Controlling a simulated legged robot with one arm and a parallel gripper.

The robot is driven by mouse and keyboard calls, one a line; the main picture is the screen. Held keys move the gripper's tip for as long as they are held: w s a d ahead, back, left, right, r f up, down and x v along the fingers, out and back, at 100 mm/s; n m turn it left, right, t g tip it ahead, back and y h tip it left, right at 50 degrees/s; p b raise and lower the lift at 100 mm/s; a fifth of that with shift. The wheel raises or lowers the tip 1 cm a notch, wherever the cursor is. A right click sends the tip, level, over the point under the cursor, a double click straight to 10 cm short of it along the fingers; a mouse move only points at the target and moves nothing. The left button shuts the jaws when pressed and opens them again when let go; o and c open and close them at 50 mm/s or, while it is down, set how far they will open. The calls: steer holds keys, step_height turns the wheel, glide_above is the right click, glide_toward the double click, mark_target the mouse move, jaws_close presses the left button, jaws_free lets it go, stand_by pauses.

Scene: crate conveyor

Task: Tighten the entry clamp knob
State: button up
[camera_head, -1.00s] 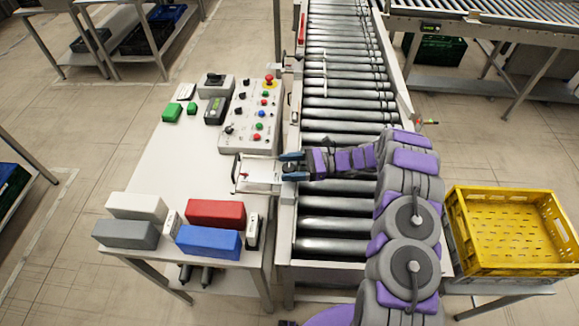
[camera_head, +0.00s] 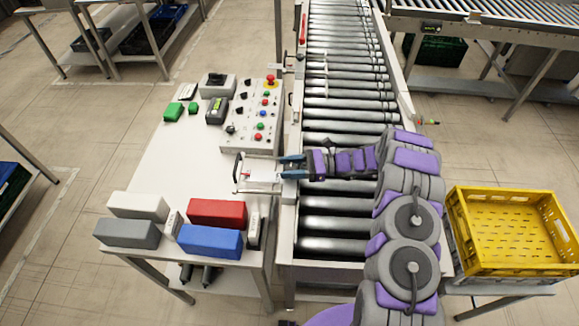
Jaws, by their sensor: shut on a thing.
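My gripper (camera_head: 288,167) reaches left across the rollers to the left side rail of the conveyor (camera_head: 345,228), near its close end. Its blue-grey fingers are shut on a small part at the rail, which I take to be the entry clamp knob. The fingers hide most of it, and its turn angle cannot be seen. A white plate with a dark handle (camera_head: 240,170) lies just left of the fingers, at the table edge.
A control panel (camera_head: 255,115) with buttons and a red stop stands on the white table (camera_head: 165,170). Red (camera_head: 217,213), blue (camera_head: 210,240), white and grey blocks sit at its front. A yellow crate (camera_head: 515,265) stands right of my arm. The rollers beyond my arm are clear.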

steer(key=shift+r+t, duration=0.1)
steer(key=shift+t, duration=0.2)
steer(key=m+t, duration=0.2)
steer(key=shift+t, duration=0.4)
steer(key=shift+w+m+t+h+b, duration=0.1)
steer(key=shift+m+t+h+b, duration=0.25)
steer(key=shift+m+t+b, duration=0.7)
steer(key=shift+w+m+t+h+b, duration=0.1)
steer(key=shift+m+t+h+b, duration=0.25)
steer(key=shift+m+t, duration=1.3)
steer(key=shift+s+t+h, duration=0.1)
steer(key=shift+t+h, duration=0.2)
steer(key=shift+t, duration=0.8)
steer(key=o, duration=1)
steer(key=shift+d, duration=0.1)
steer(key=shift+c, duration=0.2)
steer(key=shift+d, duration=0.1)
steer(key=p+v, duration=0.2)
steer(key=v, duration=1.5)
steer(key=shift+d, duration=0.15)
